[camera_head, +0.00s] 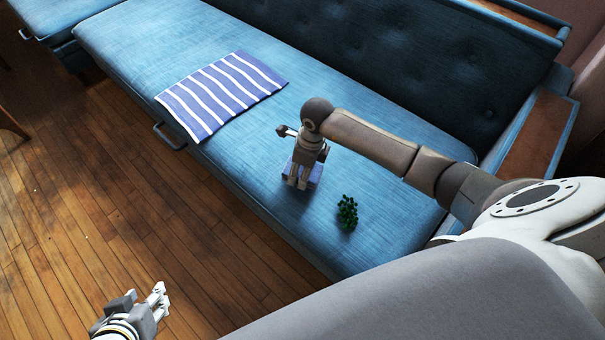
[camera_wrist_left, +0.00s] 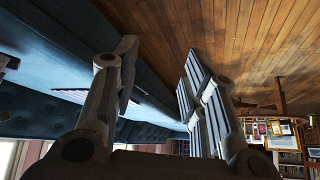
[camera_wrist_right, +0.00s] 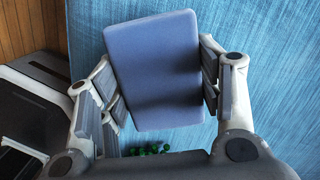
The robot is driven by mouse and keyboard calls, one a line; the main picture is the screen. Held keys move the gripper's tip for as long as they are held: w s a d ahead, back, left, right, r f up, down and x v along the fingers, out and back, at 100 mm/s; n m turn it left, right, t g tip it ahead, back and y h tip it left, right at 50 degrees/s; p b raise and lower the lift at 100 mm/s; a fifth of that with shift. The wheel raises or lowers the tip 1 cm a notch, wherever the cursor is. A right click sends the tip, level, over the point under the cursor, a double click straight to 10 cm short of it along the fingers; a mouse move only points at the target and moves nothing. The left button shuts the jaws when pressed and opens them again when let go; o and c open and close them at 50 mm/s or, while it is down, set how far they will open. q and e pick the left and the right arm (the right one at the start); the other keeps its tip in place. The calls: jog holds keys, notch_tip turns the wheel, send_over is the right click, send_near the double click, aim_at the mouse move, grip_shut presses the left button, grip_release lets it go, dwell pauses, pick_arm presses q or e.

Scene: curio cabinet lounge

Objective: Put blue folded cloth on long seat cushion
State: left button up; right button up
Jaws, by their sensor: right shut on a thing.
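The blue folded cloth (camera_wrist_right: 155,70) is a flat, rounded rectangle between the fingers of my right gripper (camera_wrist_right: 160,78) in the right wrist view. In the head view a small part of the cloth (camera_head: 316,172) shows beside the fingers of my right gripper (camera_head: 300,180), which point down over the long seat cushion (camera_head: 130,42). The right gripper is shut on the cloth. The cloth is at or just above the blue cushion; I cannot tell if it touches. My left gripper (camera_head: 160,298) is open and empty over the wood floor, in front of the seat.
A blue and white striped cloth (camera_head: 222,95) lies on the cushion to the left. A small green bunch (camera_head: 347,212) is on the cushion near my right gripper. A tufted backrest (camera_head: 400,55) runs behind, and a wood-topped armrest (camera_head: 538,135) closes the right end. The cushion's far left is bare.

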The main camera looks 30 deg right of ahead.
jog(key=shift+f, duration=0.85)
pick_arm(q)
jog(key=shift+w+d+r+t, duration=0.15)
jog(key=shift+w+r+t, duration=0.1)
jog(key=shift+w, duration=0.25)
jog(key=shift+w+d+r+t, duration=0.15)
jog(key=shift+w+r+t, duration=0.1)
jog(key=shift+w, duration=0.25)
jog(key=shift+w+d+r, duration=0.15)
jog(key=shift+w+r, duration=0.05)
jog(key=shift+w, duration=0.15)
pick_arm(e)
jog(key=shift+f, duration=0.15)
jog(key=o, duration=1.3)
pick_arm(q)
jog(key=shift+t+h, duration=0.3)
pick_arm(e)
jog(key=shift+o, duration=0.2)
pick_arm(q)
jog(key=shift+s, duration=0.1)
